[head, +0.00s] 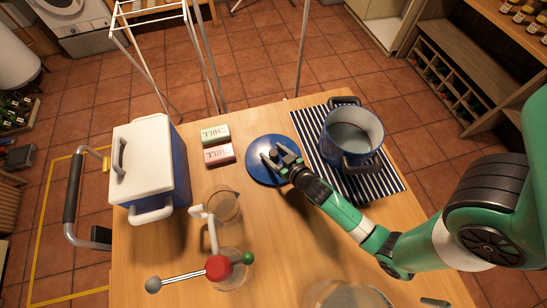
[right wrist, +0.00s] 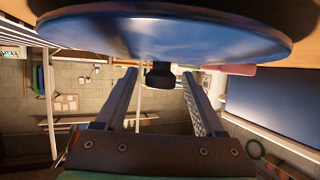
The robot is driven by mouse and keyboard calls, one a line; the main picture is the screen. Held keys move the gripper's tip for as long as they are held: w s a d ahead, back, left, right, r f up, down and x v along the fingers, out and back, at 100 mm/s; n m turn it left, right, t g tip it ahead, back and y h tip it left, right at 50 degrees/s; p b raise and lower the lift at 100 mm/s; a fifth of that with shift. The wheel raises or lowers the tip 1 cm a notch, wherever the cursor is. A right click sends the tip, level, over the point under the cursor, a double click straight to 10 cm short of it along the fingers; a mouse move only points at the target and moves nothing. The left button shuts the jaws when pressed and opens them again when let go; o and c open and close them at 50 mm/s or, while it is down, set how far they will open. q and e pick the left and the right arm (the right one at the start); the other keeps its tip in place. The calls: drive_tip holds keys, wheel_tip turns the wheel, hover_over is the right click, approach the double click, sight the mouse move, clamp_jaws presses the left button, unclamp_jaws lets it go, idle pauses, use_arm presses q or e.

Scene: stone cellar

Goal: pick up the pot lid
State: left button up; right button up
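The pot lid (head: 258,145) is a round blue disc with a dark knob, lying on the wooden table left of the striped mat. My right gripper (head: 276,154) is over the lid at its knob, fingers spread. In the right wrist view the lid (right wrist: 190,38) fills the top and its dark knob (right wrist: 159,76) shows between the two open fingertips (right wrist: 160,74), with a gap on each side. The blue pot (head: 338,148) stands open on the striped mat (head: 385,183) to the right. My left gripper is not in view.
A blue and white cooler (head: 150,150) stands at the table's left. Green (head: 215,134) and pink (head: 219,154) "CHILL" blocks lie left of the lid. A clear jug (head: 224,204), a red-capped device (head: 218,268) and a glass bowl (head: 345,296) are nearer the front.

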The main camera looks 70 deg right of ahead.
sight(273, 152)
clamp_jaws()
idle(0.3)
wheel_tip(273, 152, up, 18)
drive_tip(key=p, duration=0.7)
drive_tip(key=shift+p, duration=0.4)
